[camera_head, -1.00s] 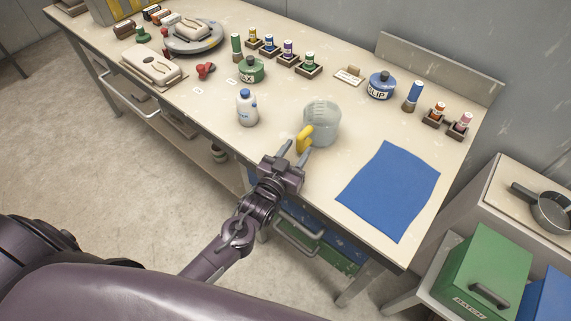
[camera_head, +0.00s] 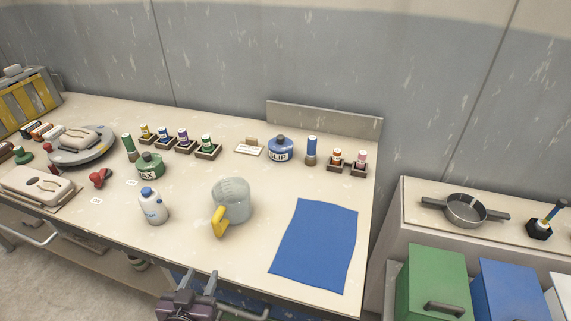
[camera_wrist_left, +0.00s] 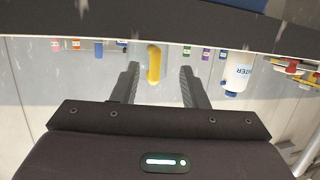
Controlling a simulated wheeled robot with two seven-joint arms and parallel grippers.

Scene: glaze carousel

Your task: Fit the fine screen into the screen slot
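I cannot pick out a fine screen or a screen slot for certain. A round grey pan-like piece with two side handles (camera_head: 465,210) sits on the side cabinet at the right in the head view; whether it holds a slot or mesh is too small to tell. My left gripper (camera_head: 199,282) is at the table's front edge, below the clear jug. In the left wrist view the left gripper (camera_wrist_left: 159,75) is open, its fingers apart and empty. The jug's yellow handle (camera_wrist_left: 154,64) shows beyond the fingers. My right gripper is not in view.
The clear jug (camera_head: 232,203), white bottle (camera_head: 153,207) and blue mat (camera_head: 316,246) are on the worktable. Glaze jars, a blue slip pot (camera_head: 281,151) and a turntable (camera_head: 82,148) stand behind. Green (camera_head: 432,285) and blue boxes stand before the cabinet (camera_head: 410,215).

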